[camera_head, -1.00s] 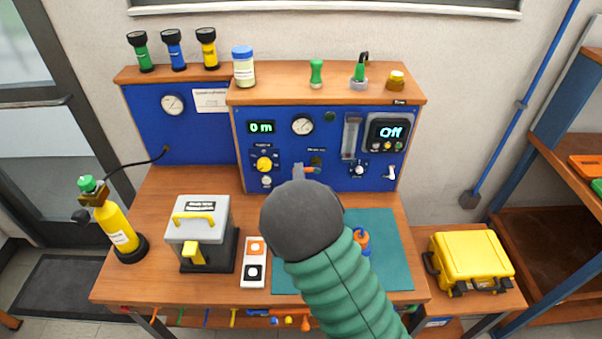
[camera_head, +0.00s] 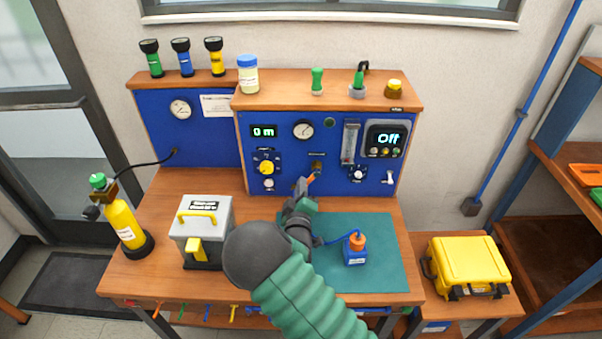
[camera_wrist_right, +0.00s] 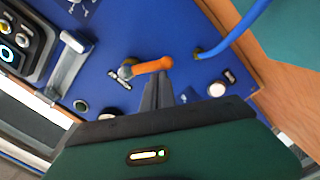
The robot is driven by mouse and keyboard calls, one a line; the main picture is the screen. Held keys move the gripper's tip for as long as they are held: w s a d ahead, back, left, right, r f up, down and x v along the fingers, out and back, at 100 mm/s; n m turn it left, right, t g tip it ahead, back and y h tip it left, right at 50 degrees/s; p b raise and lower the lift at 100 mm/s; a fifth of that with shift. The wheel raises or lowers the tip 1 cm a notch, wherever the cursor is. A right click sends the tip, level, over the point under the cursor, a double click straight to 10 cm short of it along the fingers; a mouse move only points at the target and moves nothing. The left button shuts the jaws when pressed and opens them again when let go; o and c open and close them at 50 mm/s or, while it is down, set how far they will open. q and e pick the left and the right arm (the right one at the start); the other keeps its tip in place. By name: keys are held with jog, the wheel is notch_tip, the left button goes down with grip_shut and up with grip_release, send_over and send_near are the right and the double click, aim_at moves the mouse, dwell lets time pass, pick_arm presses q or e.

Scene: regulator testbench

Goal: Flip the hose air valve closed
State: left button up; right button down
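The hose air valve has an orange lever (camera_head: 312,177) on the lower middle of the blue panel. It shows clearly in the right wrist view (camera_wrist_right: 152,67), sideways from its metal fitting. My right gripper (camera_head: 301,187) is in front of the panel by the lever. In the wrist view its dark fingertips (camera_wrist_right: 158,80) are close together, with nothing seen between them, and end just beside the lever's free end. I cannot tell whether they touch it. A blue hose (camera_wrist_right: 242,25) joins the panel nearby. My left gripper is not in view.
A blue regulator with an orange knob (camera_head: 356,248) stands on the green mat (camera_head: 385,272). A grey box with yellow handles (camera_head: 200,218) and a yellow gas bottle (camera_head: 123,222) stand left. A yellow case (camera_head: 470,262) is right. The mat's right side is clear.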

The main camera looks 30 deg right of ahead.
jog(key=shift+s+d+f+n, duration=0.3)
jog(key=shift+d+f+n, duration=0.2)
jog(key=shift+n, duration=0.55)
jog(key=shift+s+d+f+n, duration=0.3)
jog(key=shift+f+n, duration=0.25)
jog(key=shift+n, duration=0.5)
jog(key=shift+d+f, duration=0.1)
jog(key=shift+d, duration=0.05)
